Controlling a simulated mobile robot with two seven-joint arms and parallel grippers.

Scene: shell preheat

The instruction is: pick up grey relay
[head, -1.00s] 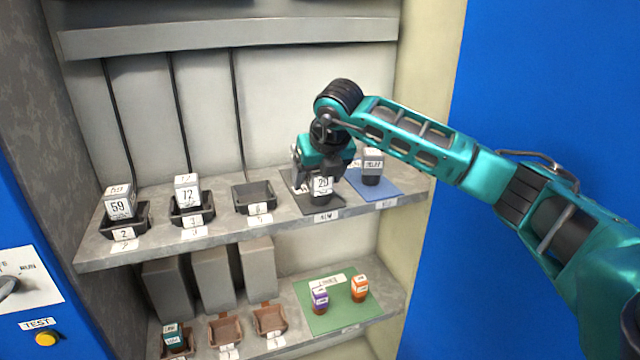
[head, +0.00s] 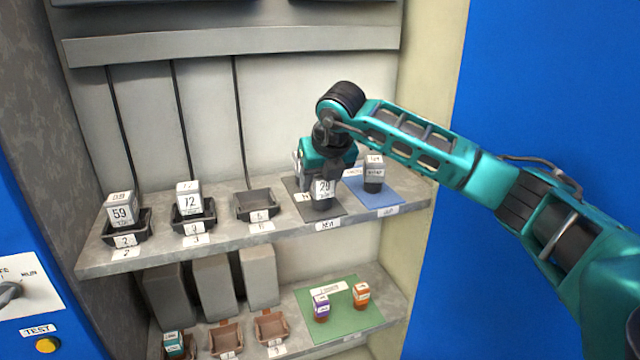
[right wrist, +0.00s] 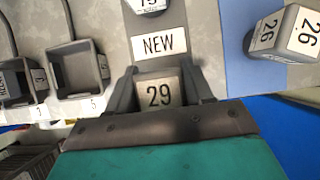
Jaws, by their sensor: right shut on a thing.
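A grey relay (head: 325,189) with a white face marked 29 is at the dark grey mat (head: 332,213) labelled NEW, on the upper shelf. In the right wrist view the relay (right wrist: 159,94) shows its marked top between the two fingers. My right gripper (head: 319,178) points down and is shut on this relay; its fingers also show in the right wrist view (right wrist: 165,82). The relay looks upright. I cannot tell whether its base touches the mat. My left gripper is not in view.
Another relay (head: 374,172) stands close by on the blue mat (head: 383,197). An empty dark socket (head: 256,206) is left of the grey mat. Relays 59 (head: 122,208) and 72 (head: 188,198) sit in sockets further left. The lower shelf has a green mat (head: 340,315) with small relays.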

